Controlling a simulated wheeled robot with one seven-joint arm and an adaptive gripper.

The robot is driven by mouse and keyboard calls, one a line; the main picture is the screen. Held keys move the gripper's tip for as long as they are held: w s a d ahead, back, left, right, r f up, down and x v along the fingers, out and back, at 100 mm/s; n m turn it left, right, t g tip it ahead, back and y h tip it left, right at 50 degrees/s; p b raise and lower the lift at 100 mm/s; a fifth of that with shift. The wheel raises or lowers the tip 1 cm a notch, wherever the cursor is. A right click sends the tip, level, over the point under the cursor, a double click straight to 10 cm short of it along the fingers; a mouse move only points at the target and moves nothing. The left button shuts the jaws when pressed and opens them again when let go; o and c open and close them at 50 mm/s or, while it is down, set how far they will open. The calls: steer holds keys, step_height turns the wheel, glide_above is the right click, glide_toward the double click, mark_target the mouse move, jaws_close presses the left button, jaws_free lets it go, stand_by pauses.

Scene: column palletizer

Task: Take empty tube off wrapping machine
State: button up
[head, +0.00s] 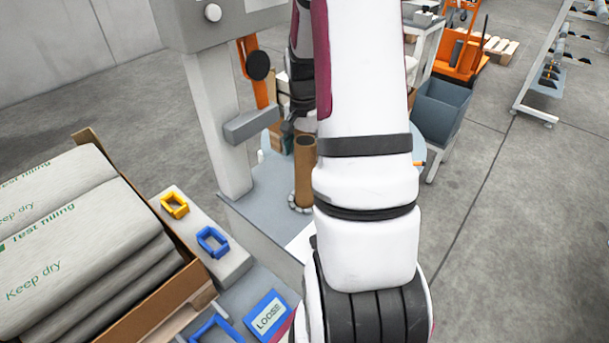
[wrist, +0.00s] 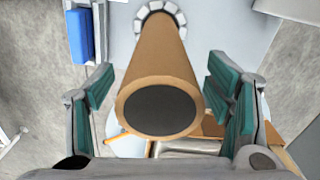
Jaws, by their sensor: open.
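The empty tube (head: 305,172) is a brown cardboard cylinder. It stands upright on the grey bed of the wrapping machine (head: 262,192), its foot inside a ring of pale blocks. In the wrist view the tube (wrist: 150,75) points its dark open top toward the camera. My gripper (wrist: 163,92) is open, with green-padded fingers on either side of the tube and a gap on both sides. In the head view my arm hides part of the machine, and my gripper (head: 290,135) shows only partly, close to the tube's top.
An orange lever (head: 256,75) with a black knob and a grey block hang on the machine's column (head: 215,120), left of the tube. Stacked sacks (head: 70,220), yellow (head: 174,205) and blue (head: 212,241) clips and a LOOSE sign (head: 268,316) lie at left. A grey bin (head: 441,108) stands right.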

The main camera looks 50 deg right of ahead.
step_height(320, 180, down, 2)
steer(key=shift+f, duration=0.15)
steer(key=c, duration=1.6)
